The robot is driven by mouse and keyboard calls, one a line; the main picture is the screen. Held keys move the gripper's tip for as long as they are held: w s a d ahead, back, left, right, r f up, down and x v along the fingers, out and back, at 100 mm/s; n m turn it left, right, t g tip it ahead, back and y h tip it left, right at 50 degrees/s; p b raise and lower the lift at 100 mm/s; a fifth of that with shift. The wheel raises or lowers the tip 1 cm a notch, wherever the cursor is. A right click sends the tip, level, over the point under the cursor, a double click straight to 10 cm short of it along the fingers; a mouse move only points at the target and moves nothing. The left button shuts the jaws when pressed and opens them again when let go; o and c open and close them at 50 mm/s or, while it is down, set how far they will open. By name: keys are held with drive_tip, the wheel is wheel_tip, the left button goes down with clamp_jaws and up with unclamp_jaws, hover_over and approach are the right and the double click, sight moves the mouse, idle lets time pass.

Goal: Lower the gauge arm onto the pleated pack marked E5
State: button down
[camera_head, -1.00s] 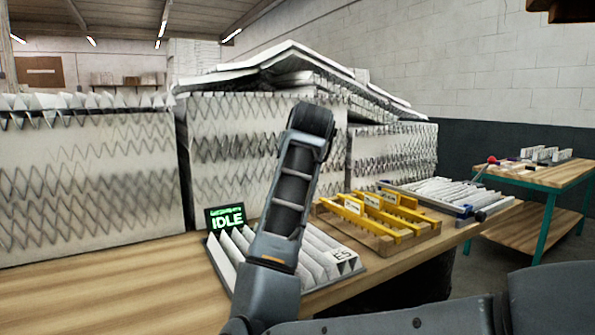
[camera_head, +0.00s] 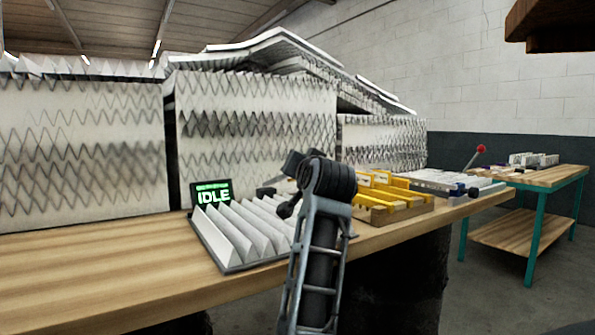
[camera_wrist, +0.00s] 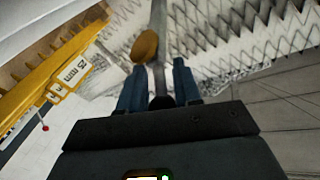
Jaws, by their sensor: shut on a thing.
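The pleated pack (camera_head: 240,235) lies on the bench in the head view, its pleats standing up in rows. My arm covers its right end, so the E5 mark is hidden now. In the wrist view my gripper (camera_wrist: 157,78) has its blue fingers shut on a grey metal bar (camera_wrist: 158,50), which looks like the gauge arm. A brown-orange rounded knob (camera_wrist: 146,46) is beside the bar. In the head view my forearm partly hides the gripper near the pack's right side; I cannot tell whether the bar touches the pleats.
A green-lit display reading IDLE (camera_head: 212,193) stands behind the pack. Yellow pieces (camera_head: 385,203) sit in a wooden rack to the right; one yellow piece (camera_wrist: 50,85) shows a 25 mm label. Large pleated stacks (camera_head: 250,125) fill the back. The bench's left part is clear.

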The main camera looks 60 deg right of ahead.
drive_tip(key=shift+s, duration=0.1)
idle(0.3)
drive_tip(key=c, duration=0.9)
unclamp_jaws()
